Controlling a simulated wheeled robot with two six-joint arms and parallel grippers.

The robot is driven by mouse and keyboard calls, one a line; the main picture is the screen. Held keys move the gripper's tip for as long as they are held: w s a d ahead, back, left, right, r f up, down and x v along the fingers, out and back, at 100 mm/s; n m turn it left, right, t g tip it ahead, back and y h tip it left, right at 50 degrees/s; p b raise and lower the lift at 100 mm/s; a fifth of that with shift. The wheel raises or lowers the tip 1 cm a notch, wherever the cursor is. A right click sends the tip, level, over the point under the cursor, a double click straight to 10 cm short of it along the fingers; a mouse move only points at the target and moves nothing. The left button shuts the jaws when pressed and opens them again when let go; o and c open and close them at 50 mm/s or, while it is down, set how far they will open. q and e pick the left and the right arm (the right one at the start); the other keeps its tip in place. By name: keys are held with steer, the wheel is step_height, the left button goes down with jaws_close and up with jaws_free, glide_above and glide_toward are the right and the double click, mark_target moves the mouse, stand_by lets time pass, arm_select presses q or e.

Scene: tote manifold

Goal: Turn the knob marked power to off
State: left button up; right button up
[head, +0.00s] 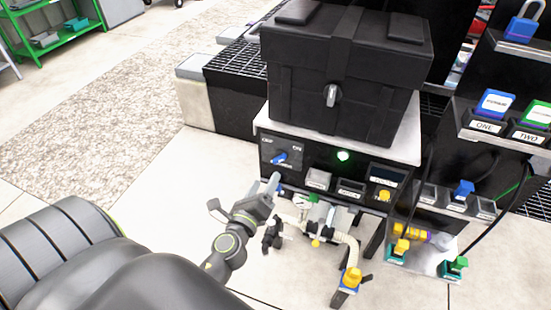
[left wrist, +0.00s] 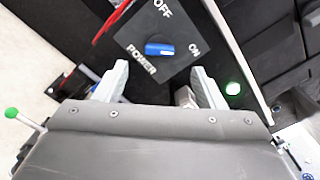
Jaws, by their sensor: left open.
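The power knob (head: 279,158) is a small blue handle on a dark square plate marked OFF, ON and POWER, on the front of a black panel. In the left wrist view the knob (left wrist: 160,49) lies with its long side toward the ON mark, and OFF is at the top. My left gripper (head: 273,184) is open just below and in front of the plate in the head view. In the left wrist view its two fingers (left wrist: 160,73) are spread either side of the knob's line, apart from it. My right gripper is not in view.
A green light (head: 343,156) glows right of the plate. A black latched case (head: 350,60) sits on top of the panel. Pale hoses and fittings (head: 320,225) stand below, close to my left gripper. Shelves with colored blocks (head: 495,103) are at right. Open floor lies left.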

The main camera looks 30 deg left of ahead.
mark_target(276, 160)
arm_select(q)
steer(key=x, duration=0.9)
steer(key=shift+p, duration=0.3)
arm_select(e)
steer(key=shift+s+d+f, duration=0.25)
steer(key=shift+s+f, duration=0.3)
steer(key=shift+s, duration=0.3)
arm_select(q)
steer(key=c, duration=1)
